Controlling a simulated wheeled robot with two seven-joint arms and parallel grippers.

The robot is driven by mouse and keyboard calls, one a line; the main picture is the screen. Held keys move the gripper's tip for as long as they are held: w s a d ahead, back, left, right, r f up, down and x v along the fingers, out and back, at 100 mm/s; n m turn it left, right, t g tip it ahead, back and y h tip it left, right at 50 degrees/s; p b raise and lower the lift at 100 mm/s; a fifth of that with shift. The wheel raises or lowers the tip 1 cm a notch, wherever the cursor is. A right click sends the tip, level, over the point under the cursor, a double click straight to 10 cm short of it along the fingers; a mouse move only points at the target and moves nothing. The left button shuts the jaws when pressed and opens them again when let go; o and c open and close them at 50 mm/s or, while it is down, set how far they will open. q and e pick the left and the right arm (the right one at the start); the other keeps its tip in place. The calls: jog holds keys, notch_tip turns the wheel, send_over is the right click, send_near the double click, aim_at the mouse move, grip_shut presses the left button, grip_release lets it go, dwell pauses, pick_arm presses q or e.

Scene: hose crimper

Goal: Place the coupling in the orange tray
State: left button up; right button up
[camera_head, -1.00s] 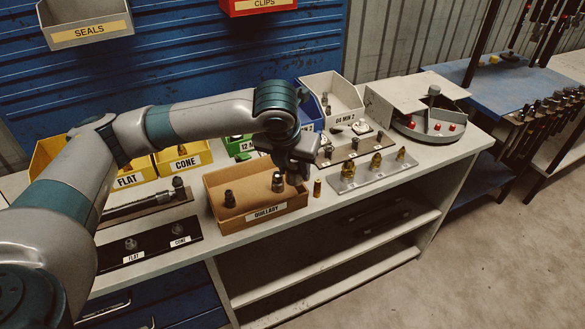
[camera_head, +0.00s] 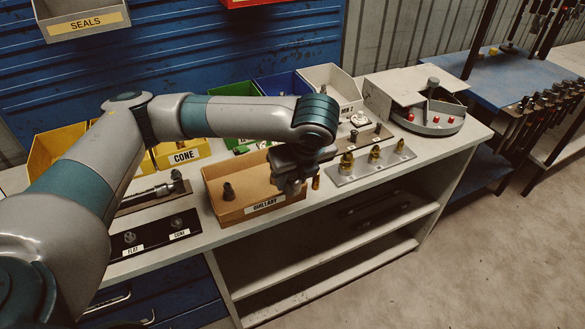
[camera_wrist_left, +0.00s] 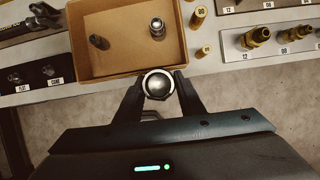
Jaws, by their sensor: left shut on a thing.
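The orange-tan tray (camera_head: 232,215) with a label on its front wall stands on the white bench; it also shows in the wrist view (camera_wrist_left: 110,72). Inside it stand a dark fitting (camera_wrist_left: 98,42) and a silver-topped fitting (camera_wrist_left: 157,27); in the head view the gripper hides the second. My left gripper (camera_head: 290,186) is at the tray's right front part. In the wrist view its fingers (camera_wrist_left: 160,88) are shut on a round, silver-ended coupling (camera_wrist_left: 157,83), seen end-on and overlapping the tray's front rim. Its height above the rim is hard to tell. My right gripper is out of view.
A small brass cylinder (camera_head: 316,182) stands just right of the tray. A metal plate with brass fittings (camera_head: 374,160) lies further right. A dark FLAT/CONE board (camera_head: 155,237) is at left. Yellow, green, blue and grey bins line the back. A round carousel (camera_head: 430,115) stands at far right.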

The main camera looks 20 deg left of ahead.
aim_at(290, 194)
pick_arm(q)
jog(key=n, duration=0.2)
jog(key=s+n+g, duration=0.1)
jog(key=n, duration=0.1)
jog(key=s+d+n+g+y, duration=0.1)
jog(key=n, duration=0.1)
jog(key=shift+s+f+n, duration=0.25)
jog(key=shift+f+n, duration=0.05)
jog(key=n+g, duration=0.1)
jog(key=s+n, duration=0.1)
jog(key=n, duration=0.1)
jog(key=shift+s+d+f+n+g, duration=0.1)
jog(key=shift+s+f+n+g, duration=0.1)
jog(key=shift+n+g, duration=0.15)
jog(key=s+d+r+n+g+h, duration=0.1)
jog(key=s+n+g+h, duration=0.3)
jog(key=n, duration=1.2)
jog(key=shift+s+d, duration=0.15)
jog(key=shift+s, duration=0.95)
